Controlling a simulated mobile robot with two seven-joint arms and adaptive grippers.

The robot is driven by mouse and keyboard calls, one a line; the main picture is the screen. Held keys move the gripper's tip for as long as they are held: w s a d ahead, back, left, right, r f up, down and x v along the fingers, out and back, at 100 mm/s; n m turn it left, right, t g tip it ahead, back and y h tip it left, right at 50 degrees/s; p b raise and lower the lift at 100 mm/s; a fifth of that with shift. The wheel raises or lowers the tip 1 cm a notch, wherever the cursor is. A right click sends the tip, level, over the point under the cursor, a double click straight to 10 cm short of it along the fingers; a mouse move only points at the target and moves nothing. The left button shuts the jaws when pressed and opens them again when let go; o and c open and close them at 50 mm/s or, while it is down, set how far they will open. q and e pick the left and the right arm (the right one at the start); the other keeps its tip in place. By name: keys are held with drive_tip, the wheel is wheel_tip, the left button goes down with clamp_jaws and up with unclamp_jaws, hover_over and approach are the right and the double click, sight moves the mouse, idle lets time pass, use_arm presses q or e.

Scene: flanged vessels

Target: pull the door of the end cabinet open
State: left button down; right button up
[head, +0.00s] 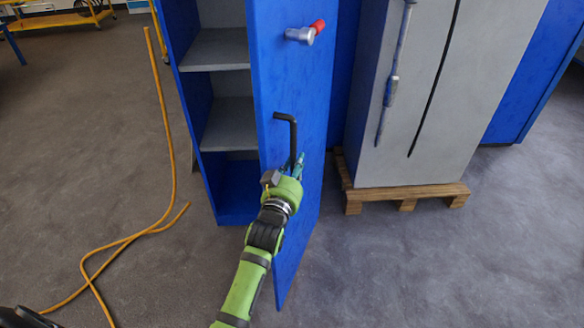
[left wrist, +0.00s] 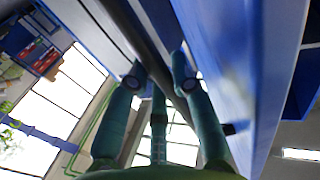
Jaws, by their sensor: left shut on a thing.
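The blue end cabinet (head: 238,219) stands upright with its door (head: 295,226) swung outward, so its grey shelves (head: 228,115) show to the left of the door. A black bent handle (head: 285,117) sits on the door's outer face; it crosses the left wrist view as a dark bar (left wrist: 143,45). My left gripper (head: 298,166) is at the lower part of the handle, shut on it. In the left wrist view its green fingers (left wrist: 160,84) lie on both sides of the bar. My right gripper is not in view.
A metal fitting with a red end (head: 305,33) sticks out of the door above the handle. A grey cabinet (head: 368,160) stands on a wooden pallet (head: 408,195) to the right. An orange hose (head: 168,130) lies on the left floor. The floor in front is otherwise open.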

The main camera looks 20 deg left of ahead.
use_arm(q)
drive_tip(key=shift+w+d+r, duration=0.1)
drive_tip(key=shift+r, duration=0.25)
drive_tip(key=c, duration=1.1)
unclamp_jaws()
drive_tip(key=shift+o, duration=0.3)
drive_tip(key=shift+w+f, duration=0.15)
drive_tip(key=shift+f, duration=0.15)
drive_tip(key=s, duration=1.2)
drive_tip(key=shift+d, duration=0.4)
